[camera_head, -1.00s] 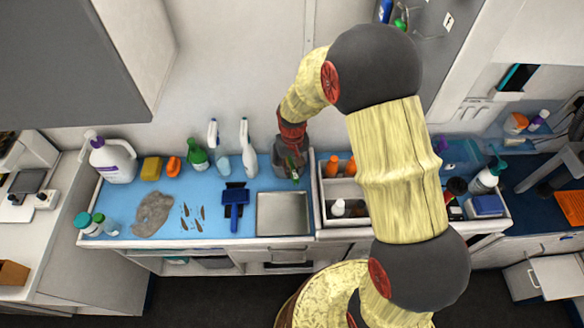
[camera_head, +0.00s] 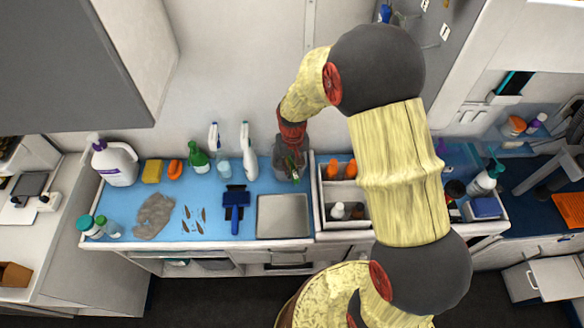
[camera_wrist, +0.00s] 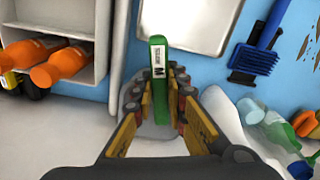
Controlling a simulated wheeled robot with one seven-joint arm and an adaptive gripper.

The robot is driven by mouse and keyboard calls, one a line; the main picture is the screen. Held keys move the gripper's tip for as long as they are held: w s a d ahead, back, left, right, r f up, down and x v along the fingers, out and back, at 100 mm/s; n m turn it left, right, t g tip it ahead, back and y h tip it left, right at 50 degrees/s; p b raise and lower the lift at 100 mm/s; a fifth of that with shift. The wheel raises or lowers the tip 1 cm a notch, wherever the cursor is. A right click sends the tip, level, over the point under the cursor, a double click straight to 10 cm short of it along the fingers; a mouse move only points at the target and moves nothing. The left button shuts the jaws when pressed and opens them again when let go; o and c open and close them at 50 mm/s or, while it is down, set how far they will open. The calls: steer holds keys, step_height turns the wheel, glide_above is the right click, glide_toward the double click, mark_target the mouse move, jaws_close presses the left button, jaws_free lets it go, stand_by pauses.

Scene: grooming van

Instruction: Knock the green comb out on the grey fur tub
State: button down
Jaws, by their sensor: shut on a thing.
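The green comb (camera_wrist: 158,65) stands between the fingers of my gripper (camera_wrist: 160,100) in the wrist view. A pale label with dark marks shows on it. My gripper is shut on the comb. In the head view the comb is a small green sliver (camera_head: 291,162) below my red wrist. The grey fur tub (camera_head: 279,160) stands at the back of the blue counter, right beside and partly behind my gripper. I cannot tell whether the comb touches its rim.
A bare metal tray (camera_head: 283,216) lies in front of the tub. A blue brush (camera_head: 236,203) and a grey fur clump (camera_head: 153,216) lie further left. Spray bottles (camera_head: 248,152) stand left of the tub. A white divided box (camera_head: 341,192) with orange bottles stands right.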

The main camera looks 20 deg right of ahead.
steer(key=shift+f+b, duration=0.55)
steer(key=shift+f, duration=0.45)
stand_by(1.1)
steer(key=shift+r+p, duration=2)
steer(key=shift+r, duration=1)
